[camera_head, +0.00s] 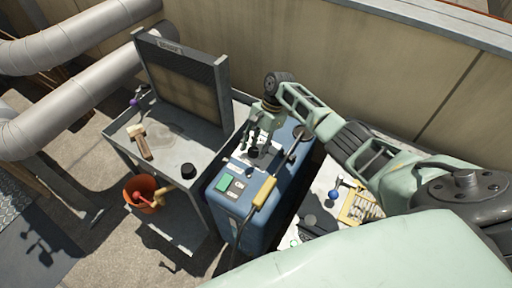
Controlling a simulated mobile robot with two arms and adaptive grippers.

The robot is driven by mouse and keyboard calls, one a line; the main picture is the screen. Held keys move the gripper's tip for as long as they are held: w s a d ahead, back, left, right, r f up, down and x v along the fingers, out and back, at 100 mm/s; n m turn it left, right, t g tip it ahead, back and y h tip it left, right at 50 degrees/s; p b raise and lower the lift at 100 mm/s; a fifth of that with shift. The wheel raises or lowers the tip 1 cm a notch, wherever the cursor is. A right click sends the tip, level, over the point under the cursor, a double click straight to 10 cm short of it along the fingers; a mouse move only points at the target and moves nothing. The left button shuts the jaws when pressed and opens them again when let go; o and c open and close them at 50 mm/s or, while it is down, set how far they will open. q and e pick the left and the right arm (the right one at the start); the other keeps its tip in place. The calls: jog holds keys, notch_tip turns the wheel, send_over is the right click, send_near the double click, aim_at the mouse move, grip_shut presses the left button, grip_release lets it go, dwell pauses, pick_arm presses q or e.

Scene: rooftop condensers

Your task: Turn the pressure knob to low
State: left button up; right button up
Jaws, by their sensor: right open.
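The blue machine (284,190) stands in the middle of the head view. A small black knob (253,153) shows on its top panel, partly covered by my right gripper; I cannot read its setting or any label. My right gripper (257,143) is open and points down over the top panel, with its fingers close around or just above the knob. I cannot tell whether they touch it. My left gripper is out of view.
An orange bucket (140,186) sits below. A white table (325,180) stands at right.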

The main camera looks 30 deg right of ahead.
jog(key=shift+a+f, duration=0.2)
jog(key=shift+f, duration=0.15)
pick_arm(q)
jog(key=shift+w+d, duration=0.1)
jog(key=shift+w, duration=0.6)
pick_arm(e)
jog(key=shift+c, duration=0.6)
jog(key=c, duration=0.6)
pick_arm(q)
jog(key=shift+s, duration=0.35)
pick_arm(e)
jog(key=shift+f, duration=0.1)
jog(key=shift+c, duration=1.3)
